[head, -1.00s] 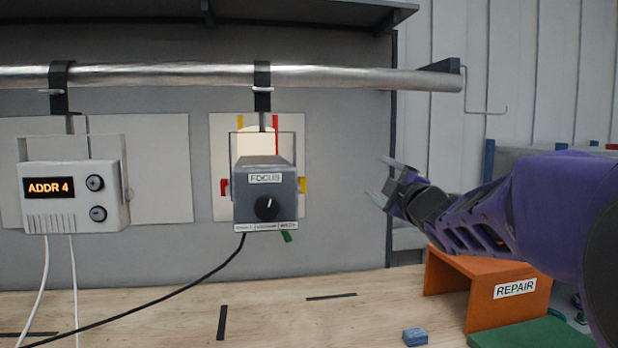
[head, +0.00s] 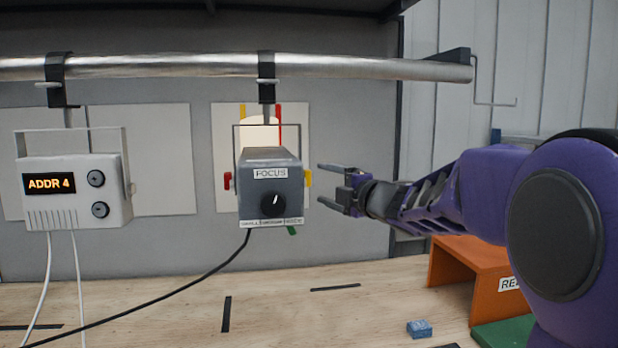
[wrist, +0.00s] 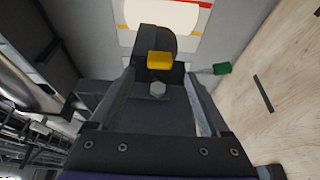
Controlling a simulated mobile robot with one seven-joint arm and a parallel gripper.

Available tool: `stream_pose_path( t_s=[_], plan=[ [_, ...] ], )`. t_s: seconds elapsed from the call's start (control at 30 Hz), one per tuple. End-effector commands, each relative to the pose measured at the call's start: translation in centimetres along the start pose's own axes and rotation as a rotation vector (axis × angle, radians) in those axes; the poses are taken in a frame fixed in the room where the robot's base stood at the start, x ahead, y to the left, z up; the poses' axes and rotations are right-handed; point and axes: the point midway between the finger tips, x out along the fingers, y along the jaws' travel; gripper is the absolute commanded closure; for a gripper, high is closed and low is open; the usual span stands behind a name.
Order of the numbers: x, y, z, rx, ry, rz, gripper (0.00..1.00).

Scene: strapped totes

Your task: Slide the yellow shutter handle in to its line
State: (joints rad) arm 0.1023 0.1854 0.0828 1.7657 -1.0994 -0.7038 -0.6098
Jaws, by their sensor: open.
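The yellow shutter handle (head: 308,179) sticks out of the right side of the grey FOCUS lamp (head: 270,195), which hangs from the pipe. In the wrist view the yellow handle (wrist: 159,61) lies ahead, between the lines of my two fingers, on the lamp's dark side. My gripper (head: 321,183) is open and empty, just right of the handle, with its fingertips pointing left at it. It looks close to the handle, but I cannot tell if anything touches. No line for the handle can be made out.
A red handle (head: 228,181) is on the lamp's left side and a green one (head: 292,230) below. The metal pipe (head: 350,70) runs above. A white ADDR 4 unit (head: 75,190) hangs at left. An orange REPAIR stand (head: 470,275) and blue block (head: 419,328) are below right.

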Motion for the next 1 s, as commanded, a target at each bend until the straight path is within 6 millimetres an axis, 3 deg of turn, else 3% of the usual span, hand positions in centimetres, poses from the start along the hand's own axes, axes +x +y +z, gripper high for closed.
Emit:
stream_pose_path(
  t_s=[0.1, 0.33, 0.5, 0.8, 0.83, 1.0],
  plan=[
    [2.8, 0.1, -0.1, 0.003, 0.003, 0.001, 0.20],
    [6.5, 0.1, 0.0, 0.001, 0.001, 0.000, 0.20],
    [7.7, 0.1, 0.0, 0.001, 0.000, 0.001, 0.20],
    [8.0, 0.0, 0.0, 0.001, -0.001, 0.000, 0.20],
    [8.0, 0.0, 0.0, 0.001, -0.001, 0.001, 0.22],
    [7.9, 0.0, 0.0, 0.001, -0.001, 0.001, 0.52]
  ],
)
